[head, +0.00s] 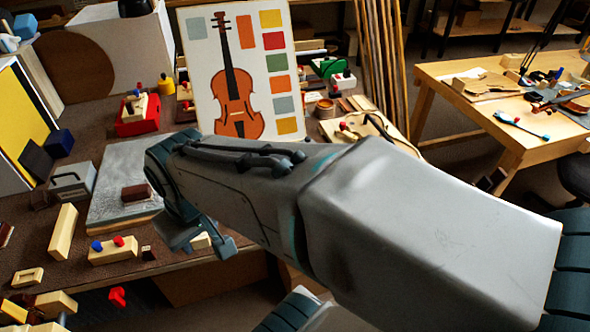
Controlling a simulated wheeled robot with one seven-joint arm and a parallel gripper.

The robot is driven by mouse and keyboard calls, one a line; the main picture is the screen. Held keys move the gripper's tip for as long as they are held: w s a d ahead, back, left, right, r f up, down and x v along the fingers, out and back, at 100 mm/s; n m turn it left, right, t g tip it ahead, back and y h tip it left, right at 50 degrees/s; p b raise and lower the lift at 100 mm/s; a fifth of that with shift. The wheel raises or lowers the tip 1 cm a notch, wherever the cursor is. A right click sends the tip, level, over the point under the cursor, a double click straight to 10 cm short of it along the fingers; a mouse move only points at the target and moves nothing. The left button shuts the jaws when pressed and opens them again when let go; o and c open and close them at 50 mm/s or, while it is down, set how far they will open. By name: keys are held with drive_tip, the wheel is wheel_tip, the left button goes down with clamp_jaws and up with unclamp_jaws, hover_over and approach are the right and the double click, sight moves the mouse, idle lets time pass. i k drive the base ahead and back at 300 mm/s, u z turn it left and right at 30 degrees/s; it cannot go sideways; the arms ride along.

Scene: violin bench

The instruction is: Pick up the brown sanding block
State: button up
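A small dark brown block (136,192), which looks like the sanding block, lies on the grey slab (120,160) on the bench at the left. Its near side and top show clearly. My arm reaches in from the right across the middle of the view. My gripper (200,238) is partly hidden below the arm's far end, to the right of the brown block and apart from it. Two blue-grey parts show there with a pale wooden piece visible between them. I cannot tell whether the gripper is open or shut.
A grey metal box (73,182) and a pale wooden bar (63,231) lie left of the slab. A wooden block with blue and red knobs (113,251) lies in front. A violin picture board (237,75) stands behind. Another wooden table (480,120) is at the right.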

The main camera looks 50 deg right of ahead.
sight(134, 194)
drive_tip(key=k, duration=0.2)
drive_tip(key=u, duration=0.95)
drive_tip(key=i, duration=0.8)
drive_tip(key=z, duration=2.7)
drive_tip(key=i, duration=0.5)
drive_tip(key=u, duration=1.75)
